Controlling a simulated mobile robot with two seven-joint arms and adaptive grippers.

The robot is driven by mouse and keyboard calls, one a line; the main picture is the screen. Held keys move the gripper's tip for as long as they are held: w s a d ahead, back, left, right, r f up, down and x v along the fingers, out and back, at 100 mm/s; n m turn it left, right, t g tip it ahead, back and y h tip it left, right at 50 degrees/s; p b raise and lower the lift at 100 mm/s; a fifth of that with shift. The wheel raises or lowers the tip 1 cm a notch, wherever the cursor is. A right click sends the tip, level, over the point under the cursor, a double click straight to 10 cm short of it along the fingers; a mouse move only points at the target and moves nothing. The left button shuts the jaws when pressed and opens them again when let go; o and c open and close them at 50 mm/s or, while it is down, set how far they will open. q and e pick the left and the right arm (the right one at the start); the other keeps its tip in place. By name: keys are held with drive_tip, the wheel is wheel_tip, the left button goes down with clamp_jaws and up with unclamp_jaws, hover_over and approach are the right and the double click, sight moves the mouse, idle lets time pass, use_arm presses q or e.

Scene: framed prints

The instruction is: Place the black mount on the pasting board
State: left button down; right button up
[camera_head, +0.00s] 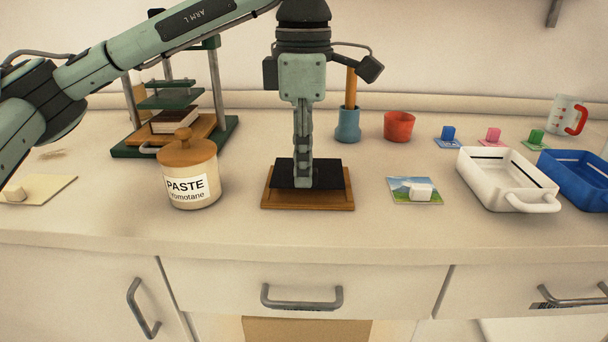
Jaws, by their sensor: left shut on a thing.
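The black mount (333,178) is a flat dark sheet at the middle of the counter. It lies on or just above the brown wooden pasting board (308,200); I cannot tell whether they touch. The mount covers most of the board, and the board's front edge shows below it. My left gripper (304,183) points straight down over the middle of the mount, with its fingers shut on it. The fingers hide part of the mount. My right gripper does not show.
A paste jar (187,190) stands left of the board, before a green press (222,135). A blue pot (347,126) and a red cup (398,126) stand behind. A small picture (399,194) under a white block, a white tray (482,185) and a blue tray (568,182) are right.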

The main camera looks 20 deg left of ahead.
use_arm(q)
drive_tip(key=shift+f, duration=0.95)
drive_tip(key=shift+f, duration=0.15)
drive_tip(key=c, duration=1.5)
unclamp_jaws()
drive_tip(key=shift+c, duration=0.2)
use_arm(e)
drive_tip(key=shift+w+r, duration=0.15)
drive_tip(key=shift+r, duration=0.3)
